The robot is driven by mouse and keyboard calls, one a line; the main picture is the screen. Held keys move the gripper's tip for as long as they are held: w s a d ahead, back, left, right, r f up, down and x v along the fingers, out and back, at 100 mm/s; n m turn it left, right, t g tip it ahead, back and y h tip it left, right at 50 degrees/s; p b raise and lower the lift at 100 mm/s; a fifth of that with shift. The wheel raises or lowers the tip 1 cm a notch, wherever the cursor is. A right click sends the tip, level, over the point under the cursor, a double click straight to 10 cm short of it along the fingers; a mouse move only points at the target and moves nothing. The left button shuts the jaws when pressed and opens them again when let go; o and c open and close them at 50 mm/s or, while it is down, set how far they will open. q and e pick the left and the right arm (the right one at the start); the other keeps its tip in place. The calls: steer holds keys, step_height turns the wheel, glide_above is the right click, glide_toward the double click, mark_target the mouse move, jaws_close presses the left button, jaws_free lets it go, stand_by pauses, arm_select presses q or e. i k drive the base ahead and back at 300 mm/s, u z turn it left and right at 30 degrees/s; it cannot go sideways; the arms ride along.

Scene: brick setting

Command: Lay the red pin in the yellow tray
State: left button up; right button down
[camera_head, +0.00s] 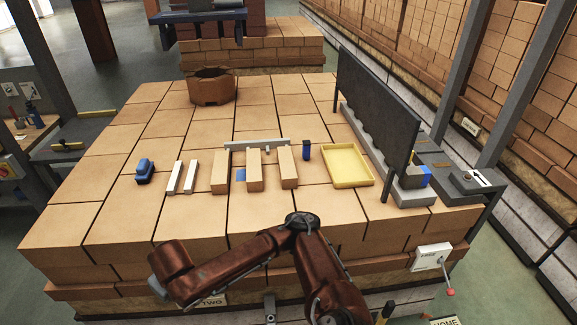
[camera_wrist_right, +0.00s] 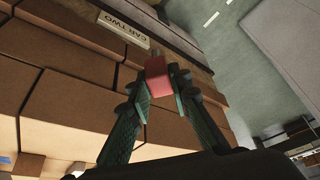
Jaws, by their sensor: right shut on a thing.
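The yellow tray (camera_head: 346,165) lies flat and empty on the brick top, right of centre in the head view. In the right wrist view my right gripper (camera_wrist_right: 157,72) is shut on a red block-like piece, the red pin (camera_wrist_right: 157,84), held at its fingertips. The gripper is in front of the brick stack, near the "CAR TWO" sign (camera_wrist_right: 124,30), away from the tray. In the head view my right arm bends across the front edge; its gripper and the pin are hidden or out of frame there. My left gripper is not in view.
Wooden blocks (camera_head: 254,170), white bars (camera_head: 174,178), a blue object (camera_head: 145,171) and a small dark blue piece (camera_head: 306,151) stand left of the tray. A tall dark panel (camera_head: 378,105) rises right of it. A brown pot (camera_head: 212,88) sits at the back.

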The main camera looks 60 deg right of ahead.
mark_target(357, 178)
steer(key=u, duration=0.55)
steer(key=k, duration=2.25)
steer(key=z, duration=1.1)
steer(key=i, duration=0.5)
steer(key=z, duration=0.1)
